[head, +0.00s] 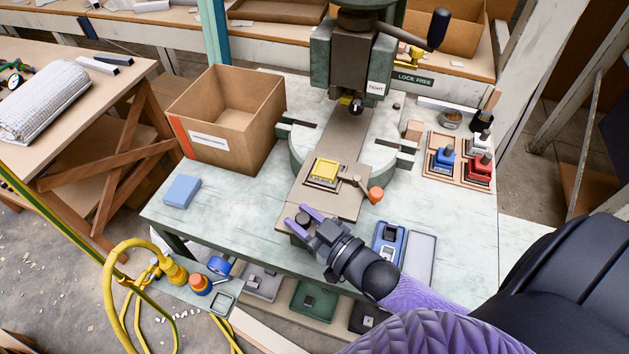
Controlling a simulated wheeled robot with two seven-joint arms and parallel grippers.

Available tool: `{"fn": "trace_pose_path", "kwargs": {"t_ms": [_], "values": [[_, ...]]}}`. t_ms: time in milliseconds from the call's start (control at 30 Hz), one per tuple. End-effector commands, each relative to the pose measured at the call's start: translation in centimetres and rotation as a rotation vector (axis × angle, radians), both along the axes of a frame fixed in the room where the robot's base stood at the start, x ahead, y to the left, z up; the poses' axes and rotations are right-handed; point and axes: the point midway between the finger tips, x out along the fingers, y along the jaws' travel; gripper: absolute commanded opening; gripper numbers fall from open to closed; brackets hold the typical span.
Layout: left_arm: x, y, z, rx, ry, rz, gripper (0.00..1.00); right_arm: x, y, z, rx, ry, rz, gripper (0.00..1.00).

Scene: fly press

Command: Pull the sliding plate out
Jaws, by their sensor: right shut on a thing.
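The sliding plate (342,205) is a flat tan-grey plate on the press bed, reaching toward the front edge of the bench. A yellow piece in a small frame (325,170) sits on it, with an orange-knobbed lever (375,195) at its right side. My right gripper (300,218) is at the plate's front end, its purple fingers shut on a dark round knob (302,219) there. My left gripper is not in view.
The press head (350,60) stands above and behind the plate. An open cardboard box (228,118) is at left, a blue block (182,191) in front of it. Blue and red fixtures (458,160) sit in a tray at right. A blue-grey case (389,245) lies near my right wrist.

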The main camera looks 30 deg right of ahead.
Motion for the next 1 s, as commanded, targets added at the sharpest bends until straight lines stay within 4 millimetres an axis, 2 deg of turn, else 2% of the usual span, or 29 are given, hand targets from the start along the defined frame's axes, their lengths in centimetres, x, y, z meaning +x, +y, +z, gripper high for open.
{"fn": "trace_pose_path", "kwargs": {"t_ms": [133,400,433,567,833,1000], "values": [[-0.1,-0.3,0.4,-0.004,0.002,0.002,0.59,-0.6,0.7,0.0,-0.002,0.002,-0.001,0.00],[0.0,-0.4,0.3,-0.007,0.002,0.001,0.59,-0.6,0.7,-0.1,-0.002,0.000,-0.001,0.00],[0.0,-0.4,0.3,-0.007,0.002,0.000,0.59,-0.6,0.7,-0.1,-0.002,0.000,-0.001,0.46],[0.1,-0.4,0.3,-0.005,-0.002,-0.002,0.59,-0.6,0.7,-0.1,-0.002,-0.001,-0.001,0.74],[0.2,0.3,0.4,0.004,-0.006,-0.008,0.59,-0.8,0.6,0.0,-0.001,0.000,-0.001,0.75],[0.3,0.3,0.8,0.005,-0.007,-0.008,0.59,-3.5,-0.3,0.0,-0.002,0.003,-0.001,0.75]]}}
